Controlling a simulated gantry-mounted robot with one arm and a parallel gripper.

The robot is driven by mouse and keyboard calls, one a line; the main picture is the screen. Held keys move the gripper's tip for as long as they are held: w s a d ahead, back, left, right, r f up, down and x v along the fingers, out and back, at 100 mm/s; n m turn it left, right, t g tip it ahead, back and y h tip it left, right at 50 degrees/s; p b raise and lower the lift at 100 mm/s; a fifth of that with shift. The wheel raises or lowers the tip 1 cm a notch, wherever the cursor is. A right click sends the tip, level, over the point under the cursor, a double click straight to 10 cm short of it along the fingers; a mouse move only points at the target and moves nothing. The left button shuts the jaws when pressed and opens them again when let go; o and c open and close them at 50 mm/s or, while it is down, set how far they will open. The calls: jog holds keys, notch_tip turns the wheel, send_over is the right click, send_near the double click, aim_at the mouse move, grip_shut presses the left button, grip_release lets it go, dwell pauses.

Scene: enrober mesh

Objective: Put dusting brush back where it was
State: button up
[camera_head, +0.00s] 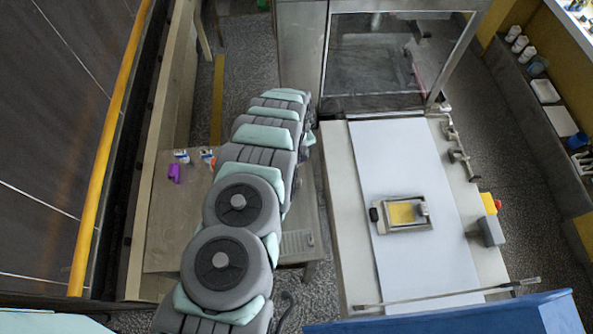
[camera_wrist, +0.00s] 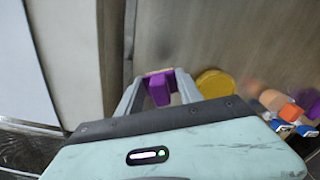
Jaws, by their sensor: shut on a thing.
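My gripper (camera_wrist: 160,82) shows in the wrist view with its two grey fingers closed on a purple piece (camera_wrist: 159,92) with a tan edge at its far end. This looks like the dusting brush; most of its shape is hidden. It is held over a brownish surface, and I cannot tell whether it touches it. In the head view my arm hides the fingers and the held piece. Another purple object (camera_head: 174,172) lies on the table at the left; I cannot tell what it is.
Small bottles with blue and orange parts (camera_head: 208,157) stand on the brownish table (camera_head: 160,225); similar ones show in the wrist view (camera_wrist: 290,112), near a yellow disc (camera_wrist: 215,83). The white belt (camera_head: 395,160) at right carries a framed yellow tray (camera_head: 402,213). A rod (camera_head: 440,297) lies across its near end.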

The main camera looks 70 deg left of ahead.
notch_tip(320, 180, down, 4)
jog(key=shift+a+f+b, duration=0.1)
jog(key=shift+f+b, duration=0.05)
jog(key=shift+b, duration=0.7)
notch_tip(320, 180, down, 4)
jog(key=b, duration=0.2)
jog(key=shift+r+b, duration=0.2)
jog(key=shift+b, duration=0.1)
jog(key=shift+r, duration=0.15)
jog(key=o, duration=1.3)
jog(key=shift+a+r, duration=0.1)
jog(key=shift+r, duration=0.55)
notch_tip(320, 180, up, 11)
jog(key=shift+s+f+b, duration=0.1)
jog(key=shift+b, duration=0.25)
